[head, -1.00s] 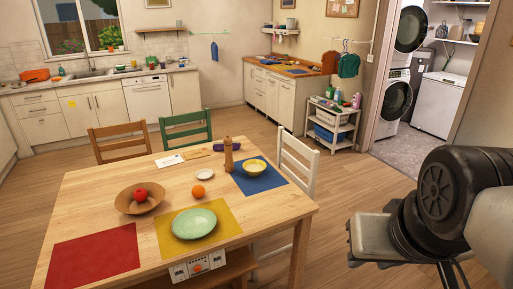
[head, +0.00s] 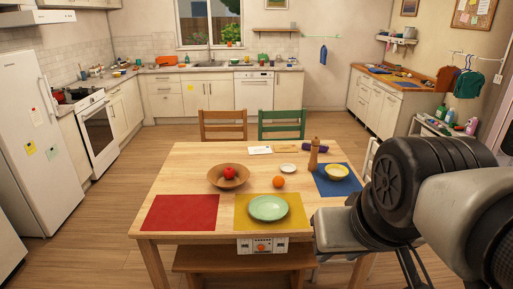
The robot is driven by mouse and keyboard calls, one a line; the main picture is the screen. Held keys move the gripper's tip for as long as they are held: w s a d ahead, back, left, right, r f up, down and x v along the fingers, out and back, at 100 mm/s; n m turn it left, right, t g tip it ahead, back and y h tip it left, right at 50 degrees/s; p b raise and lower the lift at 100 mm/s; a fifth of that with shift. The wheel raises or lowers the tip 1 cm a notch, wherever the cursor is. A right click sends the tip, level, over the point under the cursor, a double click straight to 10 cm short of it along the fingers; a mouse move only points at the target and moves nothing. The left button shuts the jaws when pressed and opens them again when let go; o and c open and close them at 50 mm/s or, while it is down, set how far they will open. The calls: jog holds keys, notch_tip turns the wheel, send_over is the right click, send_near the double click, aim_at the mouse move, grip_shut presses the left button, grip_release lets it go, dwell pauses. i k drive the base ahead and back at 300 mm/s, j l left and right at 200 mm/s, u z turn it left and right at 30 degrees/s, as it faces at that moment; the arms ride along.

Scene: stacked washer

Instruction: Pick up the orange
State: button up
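The orange (head: 278,182) lies on the wooden dining table (head: 200,165), between the wooden bowl and the pepper mill, just behind the green plate. It stands clear of the things around it. My arm (head: 400,190) fills the right side of the head view, over the table's right edge. Part of my gripper's grey body (head: 338,230) shows at the arm's lower left. Its fingers cannot be made out, so I cannot tell whether it is open or shut. It is to the right of and nearer than the orange.
A bench (head: 215,258) stands at the near side. Floor is free at left.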

aim_at(278, 181)
jog(key=i+l, duration=0.1)
jog(key=i, duration=1.2)
